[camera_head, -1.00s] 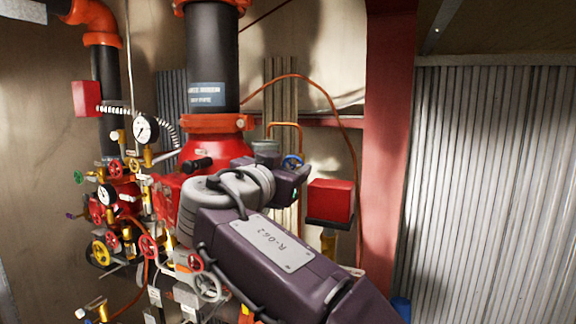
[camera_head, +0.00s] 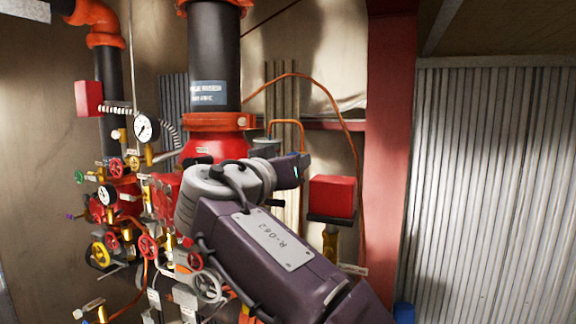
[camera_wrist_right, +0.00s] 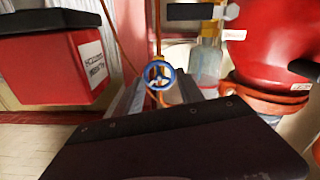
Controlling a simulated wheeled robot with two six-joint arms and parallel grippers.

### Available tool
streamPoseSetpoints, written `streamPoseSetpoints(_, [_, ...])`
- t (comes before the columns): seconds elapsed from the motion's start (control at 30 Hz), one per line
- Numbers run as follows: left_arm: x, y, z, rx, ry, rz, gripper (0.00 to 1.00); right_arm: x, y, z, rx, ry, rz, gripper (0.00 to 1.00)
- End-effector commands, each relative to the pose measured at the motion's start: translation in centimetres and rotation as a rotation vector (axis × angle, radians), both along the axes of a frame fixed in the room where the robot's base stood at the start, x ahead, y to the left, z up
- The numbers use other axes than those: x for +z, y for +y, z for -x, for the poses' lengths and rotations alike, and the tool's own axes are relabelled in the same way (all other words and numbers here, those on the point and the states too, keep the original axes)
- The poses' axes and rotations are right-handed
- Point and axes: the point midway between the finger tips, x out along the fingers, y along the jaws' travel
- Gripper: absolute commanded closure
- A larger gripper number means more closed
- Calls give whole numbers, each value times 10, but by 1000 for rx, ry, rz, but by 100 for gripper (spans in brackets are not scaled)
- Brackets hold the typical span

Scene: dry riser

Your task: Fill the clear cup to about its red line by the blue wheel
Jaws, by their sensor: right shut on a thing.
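The blue wheel (camera_wrist_right: 159,76) is a small blue ring in the middle of the right wrist view. In the head view my gripper hides it. My right gripper (camera_head: 300,162) reaches in from the lower right in front of the pipework. In the wrist view its grey fingers (camera_wrist_right: 160,88) stand on both sides of the wheel and are shut on it. A clear cup-like thing (camera_wrist_right: 207,65) shows right of the wheel in that view, near a brass fitting. My left gripper is out of view.
A red box (camera_head: 331,196) stands right of my gripper and shows large in the wrist view (camera_wrist_right: 45,65). The fat red valve body (camera_head: 215,148) and black riser are to the left, with several gauges and coloured wheels. Corrugated panel (camera_head: 490,190) is at right.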

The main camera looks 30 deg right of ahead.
Motion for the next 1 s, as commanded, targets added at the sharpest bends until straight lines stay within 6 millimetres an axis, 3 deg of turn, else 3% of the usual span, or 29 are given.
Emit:
streamPoseSetpoints(0.03, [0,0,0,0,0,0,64,-1,-1,0,-3,2,-1,96])
streamPoseSetpoints(0.07, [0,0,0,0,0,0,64,-1,-1,0,-3,2,-1,50])
streamPoseSetpoints(0.13, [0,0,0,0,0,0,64,-1,-1,0,-2,1,-1,34])
streamPoseSetpoints(0.5, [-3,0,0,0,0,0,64,-2,4,3,1,-2,-2,34])
streamPoseSetpoints(0.8, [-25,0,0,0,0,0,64,-5,43,35,6,0,-4,34])
streamPoseSetpoints(1.0, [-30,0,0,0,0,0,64,-3,61,51,1,1,-3,34])
